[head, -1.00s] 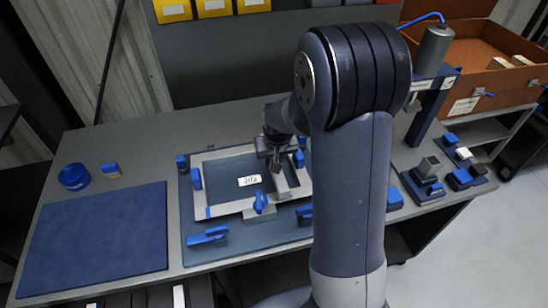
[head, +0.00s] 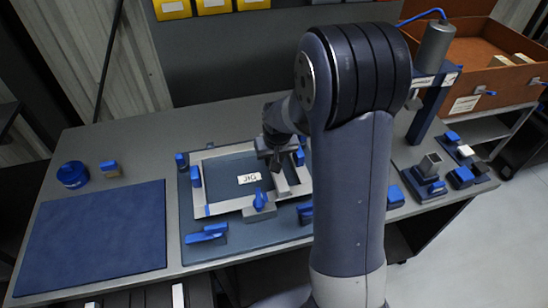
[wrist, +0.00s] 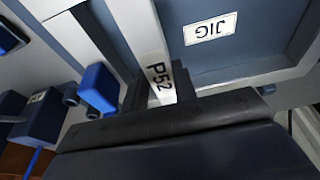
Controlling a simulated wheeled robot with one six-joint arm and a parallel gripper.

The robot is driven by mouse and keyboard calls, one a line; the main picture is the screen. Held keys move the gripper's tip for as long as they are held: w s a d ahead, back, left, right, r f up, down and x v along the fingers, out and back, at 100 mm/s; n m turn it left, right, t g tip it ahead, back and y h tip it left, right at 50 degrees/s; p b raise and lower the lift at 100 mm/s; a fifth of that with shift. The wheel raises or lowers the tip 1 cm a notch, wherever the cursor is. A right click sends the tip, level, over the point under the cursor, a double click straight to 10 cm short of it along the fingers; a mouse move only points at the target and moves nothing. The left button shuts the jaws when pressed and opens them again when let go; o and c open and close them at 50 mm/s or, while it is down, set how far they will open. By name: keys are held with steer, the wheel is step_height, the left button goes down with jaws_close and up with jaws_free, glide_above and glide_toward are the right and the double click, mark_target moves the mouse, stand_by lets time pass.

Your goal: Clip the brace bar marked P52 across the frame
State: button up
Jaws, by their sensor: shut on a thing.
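The pale brace bar marked P52 (wrist: 150,50) is held in my gripper (wrist: 155,100), with its label next to the jaws in the wrist view. In the head view my gripper (head: 276,160) is over the right part of the pale rectangular frame (head: 230,206), and the bar (head: 281,184) reaches toward the frame's near side. The frame lies on the dark jig plate (head: 225,240), which bears a JIG label (head: 249,178). Blue clamps (head: 195,177) stand around the frame, one of them at its near side (head: 260,199). I cannot tell whether the bar touches the frame.
A blue mat (head: 95,240) covers the bench's left side. A blue round container (head: 73,175) and a small blue-topped block (head: 109,169) stand behind it. Right of my arm are a press (head: 430,90), blue-topped fixtures (head: 428,182) and an orange-brown bin (head: 480,70).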

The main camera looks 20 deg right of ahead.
steer(key=o, duration=1.5)
steer(key=shift+r, duration=0.1)
steer(key=shift+r+p, duration=2.45)
steer(key=shift+r, duration=1)
steer(key=shift+f, duration=0.1)
steer(key=shift+f+b, duration=2.45)
steer(key=shift+f, duration=0.95)
